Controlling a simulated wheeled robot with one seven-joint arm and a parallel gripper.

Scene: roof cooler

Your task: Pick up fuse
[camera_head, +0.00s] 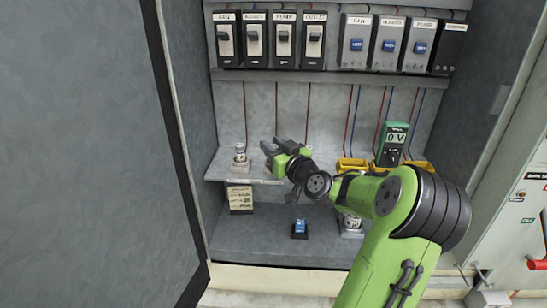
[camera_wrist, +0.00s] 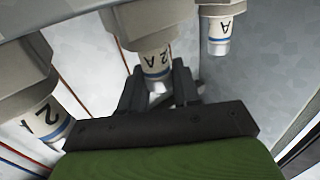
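My gripper (camera_head: 272,147) is at the shelf, its dark fingers spread and pointing up and left. In the wrist view my gripper (camera_wrist: 158,78) is open, one finger on each side of the middle fuse (camera_wrist: 152,62), a pale cylinder marked 2A with a blue band. The fingers look apart from it, though exact contact is hard to tell. Another fuse (camera_wrist: 45,122) shows at the left and another (camera_wrist: 219,32) at the upper right; the labels are upside down. In the head view a fuse (camera_head: 240,153) in its base stands left of my gripper.
The shelf (camera_head: 222,174) has a front edge below my gripper. Yellow bins (camera_head: 352,164) and a green meter (camera_head: 392,140) reading 0 V are to the right. A blue-faced device (camera_head: 300,228) is on the cabinet floor. Labelled switches (camera_head: 254,40) and wires are above and behind.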

